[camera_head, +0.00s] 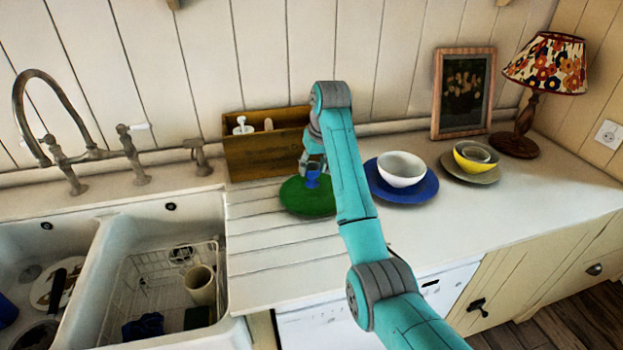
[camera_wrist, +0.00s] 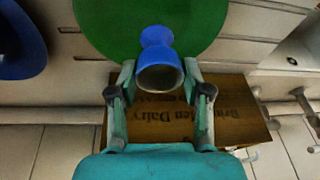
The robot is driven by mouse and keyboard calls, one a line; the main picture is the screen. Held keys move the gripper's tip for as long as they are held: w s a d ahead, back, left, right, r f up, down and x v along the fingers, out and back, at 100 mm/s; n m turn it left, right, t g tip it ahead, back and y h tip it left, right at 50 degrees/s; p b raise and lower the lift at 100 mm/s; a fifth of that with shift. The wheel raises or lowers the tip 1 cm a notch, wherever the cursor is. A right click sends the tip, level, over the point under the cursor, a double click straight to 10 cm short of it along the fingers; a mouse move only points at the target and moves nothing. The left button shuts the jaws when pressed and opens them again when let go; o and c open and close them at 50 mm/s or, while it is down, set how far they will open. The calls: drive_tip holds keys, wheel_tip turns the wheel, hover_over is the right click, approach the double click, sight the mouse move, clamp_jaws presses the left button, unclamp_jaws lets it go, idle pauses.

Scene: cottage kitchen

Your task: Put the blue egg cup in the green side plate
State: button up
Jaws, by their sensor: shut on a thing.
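The blue egg cup (camera_head: 313,178) shows at my gripper, over the green side plate (camera_head: 294,197) on the drainboard. In the wrist view the egg cup (camera_wrist: 158,52) sits between the fingertips, with the green plate (camera_wrist: 100,22) behind it. My gripper (camera_wrist: 160,82) is shut on the egg cup; in the head view the gripper (camera_head: 313,165) is partly hidden by my arm. I cannot tell whether the cup's base touches the plate.
A wooden box (camera_head: 250,155) stands behind the plate. A blue plate (camera_head: 412,191) with a white bowl (camera_head: 401,167) and a plate with a yellow bowl (camera_head: 470,162) stand to the right. A lamp (camera_head: 545,70) and a picture frame (camera_head: 437,100) stand at the back; the sink (camera_head: 88,275) is left.

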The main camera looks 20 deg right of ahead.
sight(314, 178)
drive_tip(key=shift+d+f, duration=0.1)
drive_tip(key=shift+f, duration=1.85)
drive_tip(key=shift+f, duration=0.3)
drive_tip(key=o, duration=1.2)
